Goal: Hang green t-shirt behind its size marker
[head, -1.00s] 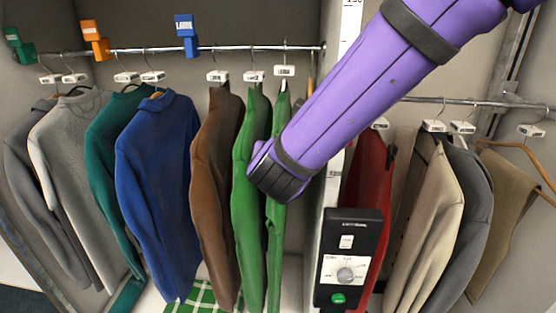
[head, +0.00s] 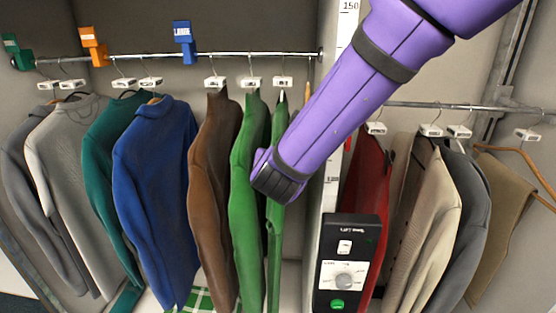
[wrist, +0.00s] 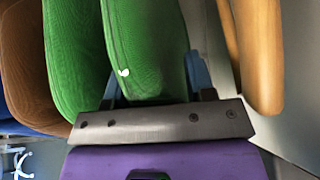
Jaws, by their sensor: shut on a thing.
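Two green garments hang side by side under the left rail (head: 215,54). The nearer-to-brown one (head: 247,190) hangs free; the narrow right one (head: 276,240) is partly covered by my arm. My gripper (wrist: 155,88) is shut on this right green garment (wrist: 145,45), with a finger on each side of it in the wrist view. In the head view the fingers are hidden behind my purple arm. Its white hanger tag (head: 283,81) sits just below the rail. The size markers on the rail are green (head: 18,52), orange (head: 93,46) and blue (head: 185,42), the blue one lettered LARGE.
A brown garment (head: 213,180), a blue one (head: 155,190), a teal one (head: 105,160) and grey ones hang leftward. A pale post (head: 333,190) with a black control box (head: 345,265) stands right of the gripper.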

